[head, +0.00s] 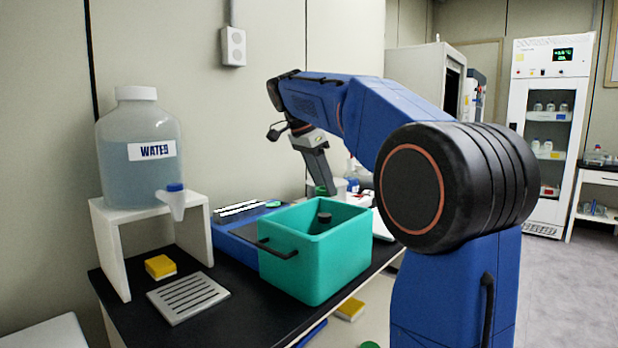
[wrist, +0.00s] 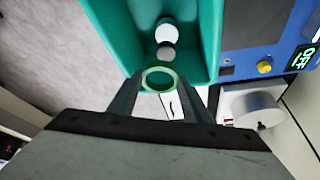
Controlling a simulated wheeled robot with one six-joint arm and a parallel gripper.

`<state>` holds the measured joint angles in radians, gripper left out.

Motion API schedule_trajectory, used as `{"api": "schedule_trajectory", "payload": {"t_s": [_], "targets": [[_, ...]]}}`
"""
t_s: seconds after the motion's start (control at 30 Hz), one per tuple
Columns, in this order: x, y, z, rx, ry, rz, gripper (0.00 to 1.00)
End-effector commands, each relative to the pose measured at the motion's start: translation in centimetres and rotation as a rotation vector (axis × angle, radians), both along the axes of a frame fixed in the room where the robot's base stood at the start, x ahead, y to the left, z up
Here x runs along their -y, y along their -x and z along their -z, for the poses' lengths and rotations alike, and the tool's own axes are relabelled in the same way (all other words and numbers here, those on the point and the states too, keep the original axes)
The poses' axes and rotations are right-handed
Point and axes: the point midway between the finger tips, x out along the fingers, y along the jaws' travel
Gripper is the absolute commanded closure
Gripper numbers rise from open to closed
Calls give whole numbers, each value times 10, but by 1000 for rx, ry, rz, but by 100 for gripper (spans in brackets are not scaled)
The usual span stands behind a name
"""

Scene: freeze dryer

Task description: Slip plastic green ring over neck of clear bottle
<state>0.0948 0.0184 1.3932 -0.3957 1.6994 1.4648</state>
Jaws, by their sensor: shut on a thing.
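My gripper (wrist: 160,86) is shut on a pale green ring (wrist: 143,80), which shows between its two fingertips in the wrist view. In the head view my gripper (head: 322,188) points down above the far side of a teal box (head: 313,268). Inside the box, a dark round top (head: 323,217) shows in the head view. In the wrist view, a white round piece (wrist: 167,31) and a grey round piece (wrist: 166,51) lie beyond the ring, apart from it. I cannot clearly make out a clear bottle or its neck; the box wall hides the lower part.
The teal box stands on the black bench near its front edge. A blue device (head: 233,226) is behind it. A water jug (head: 140,150) on a white stand, a yellow block (head: 160,266) and a slotted plate (head: 187,297) are left.

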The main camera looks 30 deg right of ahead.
Motion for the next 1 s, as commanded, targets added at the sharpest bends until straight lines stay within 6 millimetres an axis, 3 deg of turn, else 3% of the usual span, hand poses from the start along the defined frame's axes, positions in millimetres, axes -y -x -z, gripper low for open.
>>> {"api": "schedule_trajectory", "payload": {"t_s": [0.27, 1.0], "targets": [[0, 0, 6, 0, 0, 0, 76], [0, 0, 50, 0, 0, 0, 76]]}}
